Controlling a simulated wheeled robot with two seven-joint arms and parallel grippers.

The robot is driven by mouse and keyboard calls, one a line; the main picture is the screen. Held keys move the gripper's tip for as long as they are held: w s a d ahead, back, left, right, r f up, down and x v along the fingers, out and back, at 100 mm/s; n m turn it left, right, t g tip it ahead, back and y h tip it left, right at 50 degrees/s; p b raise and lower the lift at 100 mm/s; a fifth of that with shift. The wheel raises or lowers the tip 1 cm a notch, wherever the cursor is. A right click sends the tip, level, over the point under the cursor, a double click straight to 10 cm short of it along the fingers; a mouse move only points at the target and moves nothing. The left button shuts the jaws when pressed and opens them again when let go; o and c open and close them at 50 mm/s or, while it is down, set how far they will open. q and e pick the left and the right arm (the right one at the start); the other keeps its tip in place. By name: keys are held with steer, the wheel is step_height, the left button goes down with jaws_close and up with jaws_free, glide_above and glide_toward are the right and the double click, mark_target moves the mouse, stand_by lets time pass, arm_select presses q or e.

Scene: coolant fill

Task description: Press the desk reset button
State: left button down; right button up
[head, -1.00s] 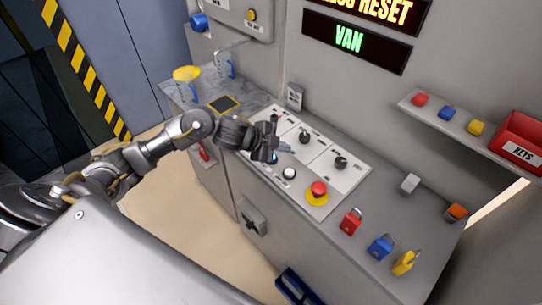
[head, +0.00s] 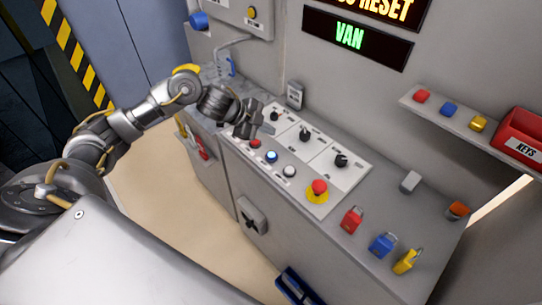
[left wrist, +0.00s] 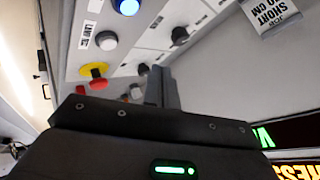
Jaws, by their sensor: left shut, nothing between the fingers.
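The control panel (head: 330,165) on the desk carries a lit blue button (head: 271,157), a white button (head: 289,171), a small red button (head: 255,143) and a red mushroom button (head: 319,187) on a yellow ring. The labels are too small to show which is the reset. My left gripper (head: 266,129) is shut and empty at the panel's far left end, beyond the blue button and apart from it. In the left wrist view, its fingers (left wrist: 162,88) point toward the panel, with the blue button (left wrist: 127,7) at the top edge. My right gripper is out of view.
Black knobs (head: 341,160) stand along the panel's back. Red (head: 351,220), blue (head: 382,246) and yellow (head: 405,262) padlocks stand on the desk at right. A shelf (head: 455,120) holds coloured blocks and a red bin (head: 522,140). A wall sign (head: 357,40) reads "VAN".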

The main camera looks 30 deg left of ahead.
arm_select(q)
steer(key=b, duration=0.6)
glide_above(268, 155)
step_height(268, 155, down, 7)
steer(key=shift+r, duration=0.1)
steer(key=shift+f, duration=0.45)
steer(key=shift+f, duration=0.15)
stand_by(1.1)
steer(key=shift+f, duration=0.3)
steer(key=shift+s+f+b, duration=0.1)
steer(key=shift+f+b, duration=0.3)
steer(key=shift+f, duration=0.15)
stand_by(0.6)
stand_by(0.3)
steer(key=shift+r+p, duration=0.95)
steer(key=shift+p, duration=0.1)
steer(key=shift+r, duration=0.1)
